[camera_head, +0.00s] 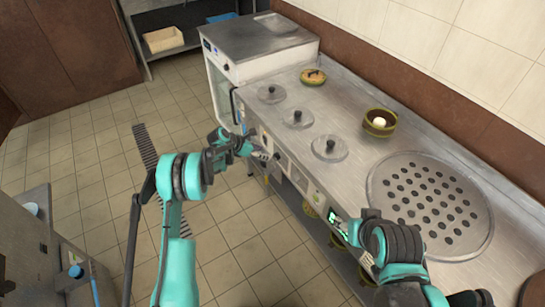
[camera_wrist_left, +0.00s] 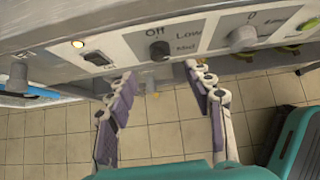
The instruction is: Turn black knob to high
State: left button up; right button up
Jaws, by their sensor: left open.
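The black knob (camera_wrist_left: 160,51) is on the grey front panel (camera_wrist_left: 205,32) in the left wrist view. "Off" is printed above it, and "Low" and "Mid" are to its right. My left gripper (camera_wrist_left: 158,76) is open, its fingers apart to either side below the knob, with nothing between them. In the head view my left gripper (camera_head: 264,154) is close to the counter's front panel; the knob is too small to make out there. My right gripper (camera_head: 368,262) is partly hidden by its own arm near the counter's front right, and its jaws are unclear.
A grey knob (camera_wrist_left: 242,38) sits right of the black one. A black switch (camera_wrist_left: 98,58) and a lit lamp (camera_wrist_left: 78,44) are to the left. The steel counter (camera_head: 335,95) holds several round lids, a pot (camera_head: 379,122) and a perforated plate (camera_head: 430,205). Tiled floor (camera_head: 110,130) is open at left.

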aim_at(275, 157)
pick_arm(q)
jog(key=shift+n, duration=0.3)
jog(key=b+x, duration=0.3)
jog(key=x, duration=0.6)
jog(key=shift+s+a+f, duration=0.15)
jog(key=shift+a+f, duration=0.05)
jog(key=shift+f, duration=0.05)
jog(key=c, duration=1.2)
